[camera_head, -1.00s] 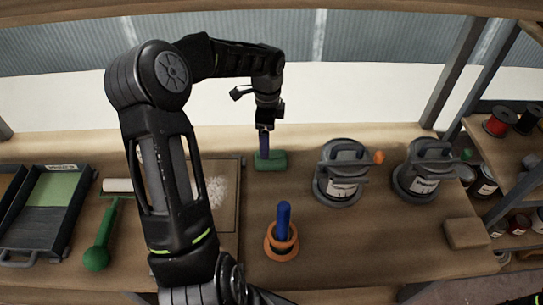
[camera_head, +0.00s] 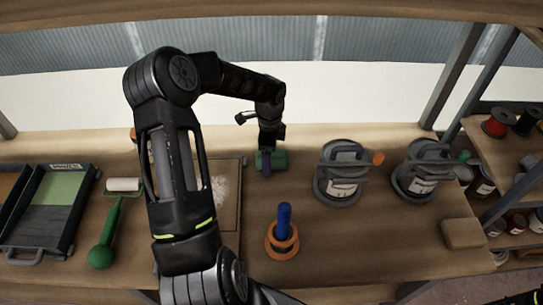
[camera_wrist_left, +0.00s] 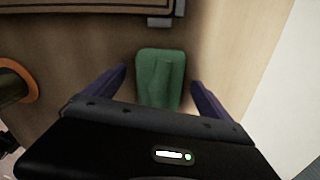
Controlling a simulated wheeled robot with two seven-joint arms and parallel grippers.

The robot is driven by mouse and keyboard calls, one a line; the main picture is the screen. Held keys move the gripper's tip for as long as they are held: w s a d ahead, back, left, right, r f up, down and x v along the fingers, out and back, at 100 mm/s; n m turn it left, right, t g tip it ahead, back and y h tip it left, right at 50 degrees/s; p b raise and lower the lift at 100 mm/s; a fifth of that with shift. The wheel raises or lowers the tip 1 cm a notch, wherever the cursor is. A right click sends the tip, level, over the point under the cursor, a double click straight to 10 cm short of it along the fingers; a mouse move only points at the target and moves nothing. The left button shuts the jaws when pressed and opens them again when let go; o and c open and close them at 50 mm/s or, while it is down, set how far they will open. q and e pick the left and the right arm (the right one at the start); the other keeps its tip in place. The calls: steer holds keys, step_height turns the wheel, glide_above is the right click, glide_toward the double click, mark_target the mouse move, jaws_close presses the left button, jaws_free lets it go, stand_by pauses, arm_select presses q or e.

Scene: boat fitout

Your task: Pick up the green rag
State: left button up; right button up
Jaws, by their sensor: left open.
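The green rag (camera_head: 279,160) lies folded on the wooden bench, just right of a flat board. My left gripper (camera_head: 266,166) points down at it from above, and its dark blue finger hides part of the rag. In the left wrist view the rag (camera_wrist_left: 160,78) shows between the two fingers of the left gripper (camera_wrist_left: 158,82). The fingers are apart, one on each side of the rag, with gaps on both sides. I cannot tell how far above the bench the fingertips are. My right gripper is not in view.
A blue-handled item in an orange ring (camera_head: 283,238) stands in front of the rag. Two grey lidded cans (camera_head: 340,185) stand to the right. A green-handled roller (camera_head: 107,225) and a paint tray (camera_head: 45,215) lie to the left. Bench is clear between the ring and the sanding block (camera_head: 463,233).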

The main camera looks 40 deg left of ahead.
arm_select(q)
steer(key=shift+f, duration=0.15)
steer(key=shift+c, duration=0.4)
steer(key=c, duration=1.4)
